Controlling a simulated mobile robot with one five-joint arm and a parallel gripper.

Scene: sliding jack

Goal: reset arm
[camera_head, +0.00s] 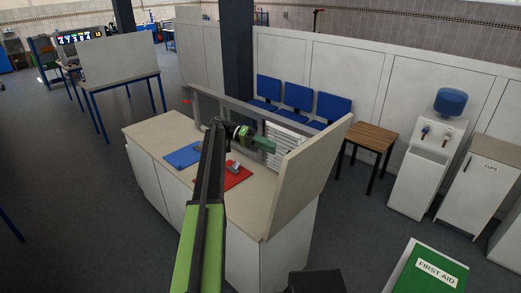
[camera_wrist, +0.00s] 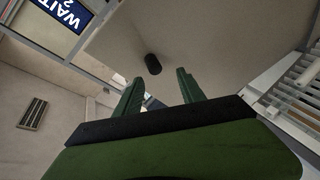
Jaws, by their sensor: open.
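My gripper (camera_head: 268,146) is at the end of my green and black arm, raised above the counter and pointing right toward the upright side panel. In the wrist view my gripper (camera_wrist: 160,92) has its two green fingers apart, with nothing held between them. A small dark cylinder (camera_wrist: 153,64) shows beyond the fingers on a pale surface. On the counter (camera_head: 150,133) lie a blue mat (camera_head: 183,155) and a red mat (camera_head: 238,174), with a small grey object (camera_head: 233,166) on the red one.
A tall beige panel (camera_head: 308,180) closes the counter's right end. A metal frame (camera_head: 215,103) and a white slatted rack (camera_head: 284,138) stand along its back. Blue chairs (camera_head: 298,97), a wooden stool (camera_head: 372,138) and a water dispenser (camera_head: 430,160) stand beyond. A first aid box (camera_head: 428,272) is at lower right.

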